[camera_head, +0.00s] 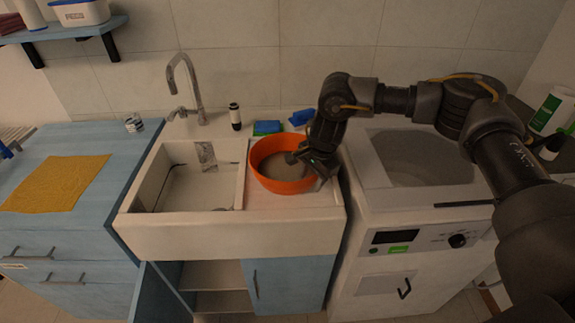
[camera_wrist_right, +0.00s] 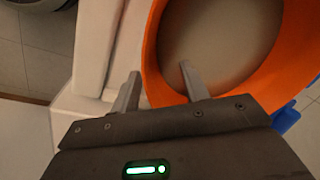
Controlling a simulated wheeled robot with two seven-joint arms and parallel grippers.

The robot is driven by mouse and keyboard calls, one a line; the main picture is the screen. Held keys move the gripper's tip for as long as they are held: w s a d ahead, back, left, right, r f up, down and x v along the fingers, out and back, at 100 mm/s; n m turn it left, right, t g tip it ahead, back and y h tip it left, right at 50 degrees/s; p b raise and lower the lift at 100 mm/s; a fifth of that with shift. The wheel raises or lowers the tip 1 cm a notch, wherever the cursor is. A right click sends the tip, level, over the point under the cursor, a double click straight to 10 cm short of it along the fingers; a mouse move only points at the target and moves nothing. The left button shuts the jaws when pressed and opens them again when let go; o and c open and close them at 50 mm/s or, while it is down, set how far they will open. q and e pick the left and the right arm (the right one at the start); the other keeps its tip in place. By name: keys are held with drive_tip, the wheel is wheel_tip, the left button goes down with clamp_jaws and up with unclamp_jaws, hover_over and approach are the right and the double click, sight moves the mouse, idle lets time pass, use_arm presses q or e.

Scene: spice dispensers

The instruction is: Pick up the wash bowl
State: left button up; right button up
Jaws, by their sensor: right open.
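The orange wash bowl (camera_head: 284,186) stands on the drainboard to the right of the sink basin. It looks empty, with a pale inside. My right gripper (camera_head: 301,159) is at the bowl's right rim and hides part of it. In the right wrist view, my right gripper (camera_wrist_right: 160,69) is open, with one finger outside the orange bowl wall (camera_wrist_right: 151,50) and the other over its inside. The rim lies between the two fingers, and I see no firm grip on it. My left gripper is out of view.
The sink basin (camera_head: 190,188) and faucet (camera_head: 187,85) are left of the bowl. A green-and-blue sponge (camera_head: 267,127), a dark bottle (camera_head: 235,117) and a blue item (camera_head: 301,117) stand behind. The washing machine (camera_head: 400,245) is right. A cabinet door (camera_head: 160,297) hangs open below.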

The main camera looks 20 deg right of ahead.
clamp_jaws()
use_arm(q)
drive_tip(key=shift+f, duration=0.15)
use_arm(e)
drive_tip(key=shift+r, duration=0.25)
idle(0.4)
